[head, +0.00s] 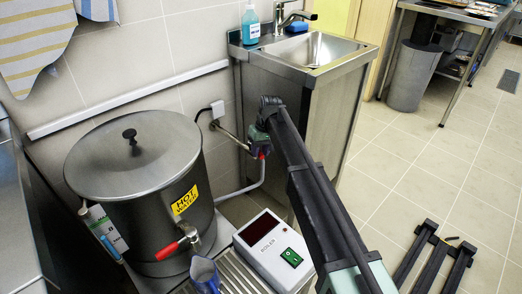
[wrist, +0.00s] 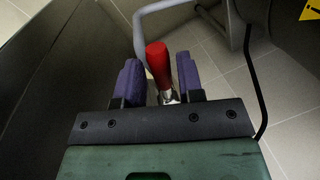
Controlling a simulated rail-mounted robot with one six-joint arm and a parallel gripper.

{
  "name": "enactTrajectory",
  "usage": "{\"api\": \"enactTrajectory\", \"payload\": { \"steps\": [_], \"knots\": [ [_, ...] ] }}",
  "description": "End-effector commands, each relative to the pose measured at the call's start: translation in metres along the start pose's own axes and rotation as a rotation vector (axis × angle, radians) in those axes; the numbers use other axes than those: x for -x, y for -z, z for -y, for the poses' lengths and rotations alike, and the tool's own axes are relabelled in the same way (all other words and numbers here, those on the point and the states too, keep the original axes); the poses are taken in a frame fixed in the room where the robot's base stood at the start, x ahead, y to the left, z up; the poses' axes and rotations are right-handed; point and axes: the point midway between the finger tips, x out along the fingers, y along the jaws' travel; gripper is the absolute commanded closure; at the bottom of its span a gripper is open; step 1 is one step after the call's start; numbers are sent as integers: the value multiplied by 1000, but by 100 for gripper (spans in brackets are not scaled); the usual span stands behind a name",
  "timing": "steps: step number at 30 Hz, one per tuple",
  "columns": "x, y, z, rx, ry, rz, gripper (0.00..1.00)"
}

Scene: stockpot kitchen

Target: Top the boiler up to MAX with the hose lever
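The boiler (head: 145,205) is a large grey drum with a lid and a yellow hot-water label (head: 185,201). A gauge strip (head: 105,230) is on its left side; its level is too small to read. The red hose lever (wrist: 157,58) stands between the two purple fingers of my gripper (wrist: 160,80) in the wrist view. The fingers are apart, with narrow gaps beside the lever. In the head view my gripper (head: 259,136) is low by the sink cabinet, with the red lever tip (head: 262,156) just below it. A grey hose (head: 242,190) runs from there towards the boiler.
The boiler's red-handled tap (head: 168,250) has a blue jug (head: 204,272) below it. A white control box (head: 270,252) with a green switch stands beside it. The steel sink cabinet (head: 290,130) is close to my gripper. Open tiled floor lies to the right.

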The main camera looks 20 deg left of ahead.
Motion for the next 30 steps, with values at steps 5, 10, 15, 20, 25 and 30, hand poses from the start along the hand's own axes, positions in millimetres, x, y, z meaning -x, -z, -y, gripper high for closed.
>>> {"api": "enactTrajectory", "payload": {
  "steps": [5,10,15,20,25,30],
  "knots": [
    [0,0,0,0,0,0,55],
    [2,0,0,0,0,0,55],
    [24,0,1,-1,0,0,55],
    [64,0,3,-1,0,0,55],
    [102,0,2,0,0,0,55],
    [111,0,1,0,0,0,55]
  ]
}}
